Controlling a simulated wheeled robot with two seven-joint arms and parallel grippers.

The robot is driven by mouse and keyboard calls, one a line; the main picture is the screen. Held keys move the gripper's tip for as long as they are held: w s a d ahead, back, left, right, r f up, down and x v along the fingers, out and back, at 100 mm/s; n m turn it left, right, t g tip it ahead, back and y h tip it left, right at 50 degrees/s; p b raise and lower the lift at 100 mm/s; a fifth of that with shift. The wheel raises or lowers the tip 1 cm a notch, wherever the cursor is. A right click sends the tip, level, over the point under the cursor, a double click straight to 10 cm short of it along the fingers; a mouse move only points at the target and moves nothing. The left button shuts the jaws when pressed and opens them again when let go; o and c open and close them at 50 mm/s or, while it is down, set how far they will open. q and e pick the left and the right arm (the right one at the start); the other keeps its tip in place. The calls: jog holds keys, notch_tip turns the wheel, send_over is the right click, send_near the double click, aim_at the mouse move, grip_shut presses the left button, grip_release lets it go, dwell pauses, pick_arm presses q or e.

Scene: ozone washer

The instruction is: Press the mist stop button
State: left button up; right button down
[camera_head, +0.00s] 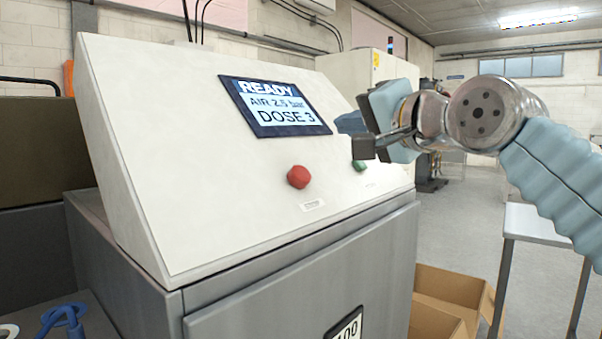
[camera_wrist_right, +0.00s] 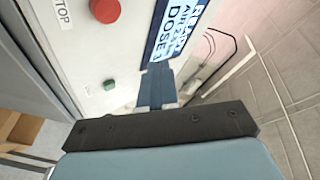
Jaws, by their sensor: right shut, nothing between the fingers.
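The sloped white panel (camera_head: 190,150) carries a round red button (camera_head: 298,177) with a small label under it. In the right wrist view the red button (camera_wrist_right: 105,10) is at the top, and the label (camera_wrist_right: 62,14) beside it reads "STOP". A smaller green button (camera_head: 359,165) sits to its right; it also shows in the right wrist view (camera_wrist_right: 109,84). My right gripper (camera_head: 362,147) is shut and empty near the panel's right side, to the right of the red button. In the right wrist view its fingers (camera_wrist_right: 157,90) point toward the panel. I cannot tell the gap to the panel. My left gripper is out of view.
A screen (camera_head: 274,106) on the panel reads "READY", "AIR 2.5 bar", "DOSE 3". The panel tops a grey cabinet (camera_head: 300,285). An open cardboard box (camera_head: 440,305) and a metal table (camera_head: 535,224) stand at the right. Blue loops (camera_head: 65,318) lie at lower left.

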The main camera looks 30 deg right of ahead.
aim_at(301, 166)
jog(key=shift+w+a+f+b, duration=0.4)
jog(key=shift+w+f, duration=0.5)
jog(key=shift+f, duration=0.1)
jog(key=shift+w+a+f+b, duration=0.35)
jog(key=shift+w+f+b, duration=0.1)
jog(key=shift+w+f, duration=0.55)
jog(key=shift+w+a+f+b, duration=0.4)
jog(key=shift+w+f, duration=0.45)
jog(key=shift+f, duration=0.2)
jog(key=shift+w+f, duration=0.1)
jog(key=shift+w+a+f, duration=0.1)
jog(key=shift+w+f, duration=0.1)
jog(key=shift+w+a+f+b, duration=0.15)
jog(key=shift+w+f+b, duration=0.15)
jog(key=shift+f, duration=0.05)
dwell(0.8)
jog(key=shift+s+d+r+p, duration=0.25)
jog(key=shift+s+r+p, duration=0.05)
jog(key=shift+s+r, duration=0.35)
